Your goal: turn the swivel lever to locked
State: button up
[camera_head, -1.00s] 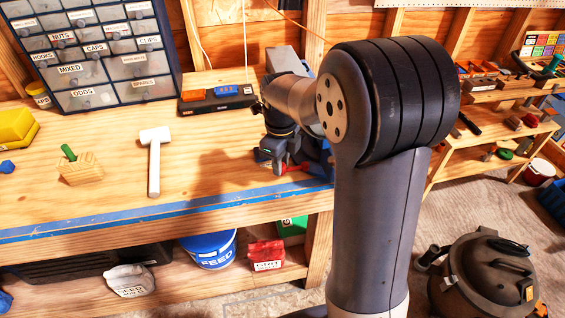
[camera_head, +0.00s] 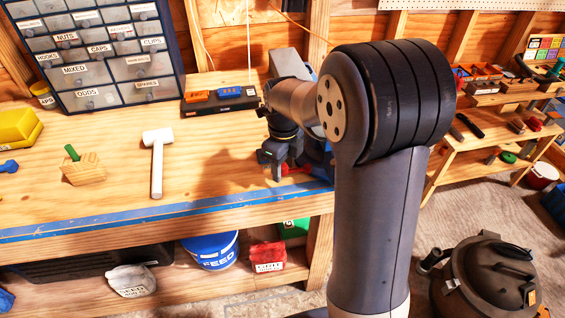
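A blue and grey bench fixture, which looks like a vise (camera_head: 319,158), stands at the right end of the workbench, mostly hidden behind my arm. A small red part (camera_head: 297,169), possibly the swivel lever, shows low at its left side. Its full shape and its setting cannot be made out. My gripper (camera_head: 272,168) points down just left of the red part, close above the bench top. Whether it touches the red part is not clear. The fingers are small and dark, and the gap between them cannot be judged.
A white mallet (camera_head: 157,162), a wooden block with a green peg (camera_head: 83,168) and yellow bins (camera_head: 18,130) lie left on the workbench (camera_head: 215,150). A black case (camera_head: 219,101) and a drawer cabinet (camera_head: 100,50) stand behind. A shop vacuum (camera_head: 485,275) stands on the floor at right.

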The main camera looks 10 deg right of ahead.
aim_at(284, 165)
jog(key=shift+w+d, duration=0.1)
jog(key=shift+w, duration=0.1)
notch_tip(284, 165, up, 11)
dwell(0.5)
jog(key=shift+f, duration=0.1)
notch_tip(284, 165, down, 10)
jog(key=shift+f, duration=0.2)
jog(key=shift+s, duration=0.1)
dwell(0.6)
